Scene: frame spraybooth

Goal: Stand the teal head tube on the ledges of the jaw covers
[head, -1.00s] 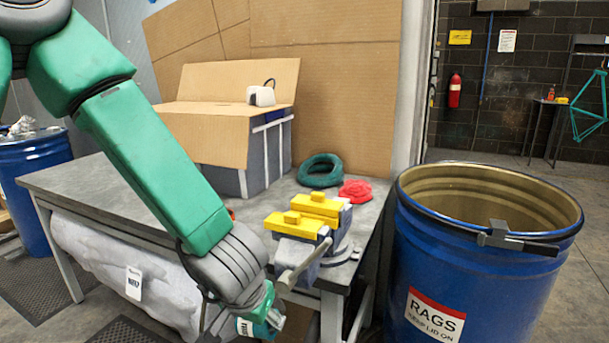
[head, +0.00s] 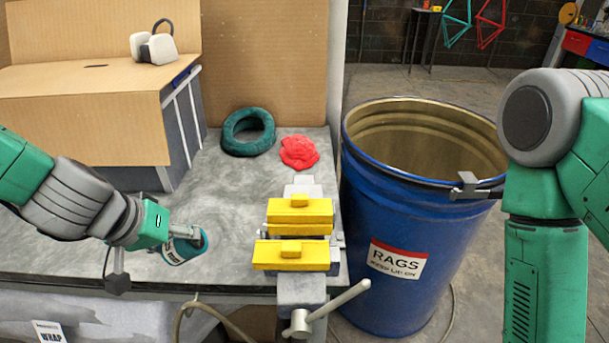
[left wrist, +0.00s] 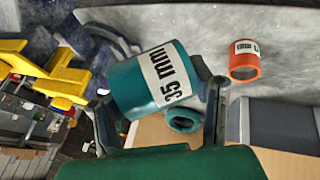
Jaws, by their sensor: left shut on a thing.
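The teal head tube (head: 184,249) has a white label, which reads 35 mm in the left wrist view (left wrist: 152,84). My left gripper (head: 190,234) is shut on it and holds it tilted at the table's front left of the vise. In the left wrist view the fingers (left wrist: 160,102) sit on either side of the tube. Two yellow jaw covers, the far one (head: 287,211) and the near one (head: 274,256), sit on the vise to the right of the tube, apart from it. Their ledges are hard to make out. My right gripper is out of view.
The grey table (head: 225,205) is clear between tube and vise. A teal ring (head: 248,146) and red rag (head: 299,152) lie behind the vise. An orange tube (left wrist: 243,70) shows in the left wrist view. The vise handle (head: 340,299) juts forward. A blue drum (head: 358,220) stands right.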

